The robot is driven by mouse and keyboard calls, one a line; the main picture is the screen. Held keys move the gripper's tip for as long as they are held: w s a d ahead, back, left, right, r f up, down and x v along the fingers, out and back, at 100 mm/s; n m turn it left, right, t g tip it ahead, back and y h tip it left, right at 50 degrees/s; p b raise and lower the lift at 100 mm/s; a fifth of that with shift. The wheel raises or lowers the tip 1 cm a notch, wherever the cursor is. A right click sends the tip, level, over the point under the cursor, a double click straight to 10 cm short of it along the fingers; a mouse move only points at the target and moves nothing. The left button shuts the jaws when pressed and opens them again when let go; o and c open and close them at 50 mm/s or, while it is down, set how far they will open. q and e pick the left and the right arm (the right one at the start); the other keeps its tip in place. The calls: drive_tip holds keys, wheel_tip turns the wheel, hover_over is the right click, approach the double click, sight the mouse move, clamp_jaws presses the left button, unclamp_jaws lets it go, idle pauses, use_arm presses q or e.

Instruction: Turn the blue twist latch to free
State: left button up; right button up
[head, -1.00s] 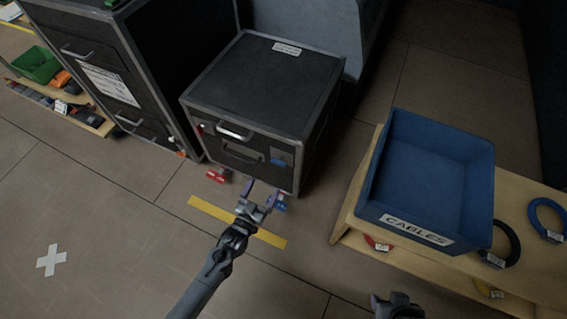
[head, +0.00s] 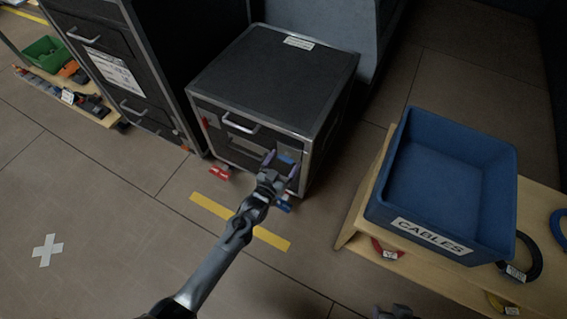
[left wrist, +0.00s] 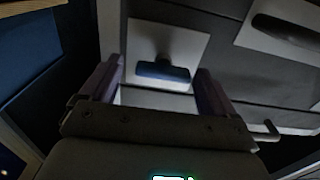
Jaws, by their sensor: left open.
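The blue twist latch (head: 287,159) is on the lower right of the front of a black flight case (head: 262,78). In the left wrist view the latch (left wrist: 163,71) is a blue bar on a light square plate (left wrist: 184,42), with its long side running roughly across the picture. My left gripper (head: 281,168) is open in front of the latch. In the left wrist view its two purple fingers (left wrist: 160,88) stand on either side of the bar, with gaps, and do not touch it. In the head view the gripper partly hides the plate. A piece of my right arm shows at the bottom edge.
The case front has silver handles (head: 242,123). A blue bin marked CABLES (head: 430,235) stands on a wooden bench at right.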

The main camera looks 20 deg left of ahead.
use_arm(q)
drive_tip(key=shift+a, duration=0.15)
drive_tip(key=shift+a, duration=0.1)
drive_tip(key=c, duration=1.1)
drive_tip(key=shift+o, duration=0.2)
